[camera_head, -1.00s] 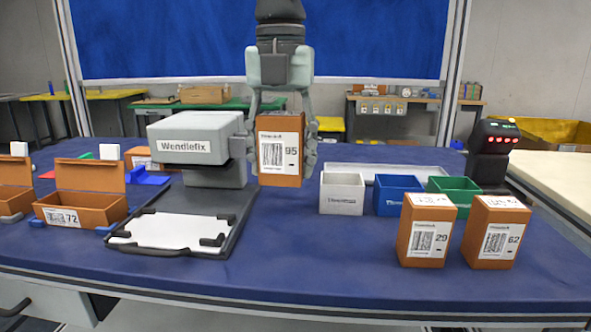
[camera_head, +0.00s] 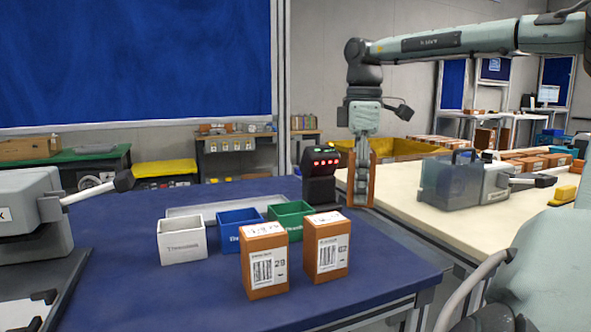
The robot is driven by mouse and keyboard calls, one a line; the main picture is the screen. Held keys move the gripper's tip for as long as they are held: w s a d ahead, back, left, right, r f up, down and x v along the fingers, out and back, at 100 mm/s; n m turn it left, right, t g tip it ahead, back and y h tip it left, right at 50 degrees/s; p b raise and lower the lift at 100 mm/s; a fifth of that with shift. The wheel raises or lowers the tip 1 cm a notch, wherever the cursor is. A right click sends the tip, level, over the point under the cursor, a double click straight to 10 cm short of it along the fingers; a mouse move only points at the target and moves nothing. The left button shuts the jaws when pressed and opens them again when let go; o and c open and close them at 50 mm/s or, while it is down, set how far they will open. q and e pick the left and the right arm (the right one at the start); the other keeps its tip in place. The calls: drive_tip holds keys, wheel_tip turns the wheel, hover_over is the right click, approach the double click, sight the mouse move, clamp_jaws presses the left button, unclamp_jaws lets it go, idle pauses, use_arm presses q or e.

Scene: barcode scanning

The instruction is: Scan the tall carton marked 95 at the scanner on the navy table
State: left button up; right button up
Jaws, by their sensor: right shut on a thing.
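My right gripper (camera_head: 361,170) hangs fingers down at the right edge of the navy table (camera_head: 190,290). It is shut on the tall orange carton (camera_head: 372,182), held upright just right of the scanner. The fingers cover much of the carton, and its label and number do not show from here. The scanner (camera_head: 319,172) is a black upright unit with red lights on top, standing at the table's far right corner. I cannot tell whether carton and scanner touch. My left gripper is out of view.
Orange cartons 29 (camera_head: 264,262) and 62 (camera_head: 326,250) stand in front of white (camera_head: 182,244), blue (camera_head: 228,234) and green (camera_head: 296,212) bins. A cream table (camera_head: 400,195) lies right, bearing a grey machine (camera_head: 468,180). A gap separates the tables.

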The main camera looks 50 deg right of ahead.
drive_tip(key=s+d+f+m, duration=0.2)
drive_tip(key=s+f, duration=0.1)
drive_tip(key=shift+s+m, duration=0.15)
drive_tip(key=shift+m, duration=0.15)
drive_tip(key=shift+f, duration=0.15)
drive_tip(key=w+d+f, duration=0.2)
drive_tip(key=w+f, duration=0.1)
drive_tip(key=shift+f, duration=0.15)
drive_tip(key=shift+w+d+f, duration=0.2)
drive_tip(key=shift+w+f, duration=0.2)
drive_tip(key=shift+f, duration=0.05)
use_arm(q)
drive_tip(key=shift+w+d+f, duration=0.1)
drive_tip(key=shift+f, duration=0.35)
use_arm(e)
drive_tip(key=shift+w+d+f, duration=0.1)
drive_tip(key=shift+w+f, duration=0.05)
drive_tip(key=shift+f, duration=0.1)
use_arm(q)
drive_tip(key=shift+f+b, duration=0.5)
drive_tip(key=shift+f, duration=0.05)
use_arm(e)
drive_tip(key=s+a+r, duration=0.6)
drive_tip(key=s+r, duration=0.4)
drive_tip(key=s, duration=0.1)
drive_tip(key=shift+a, duration=0.4)
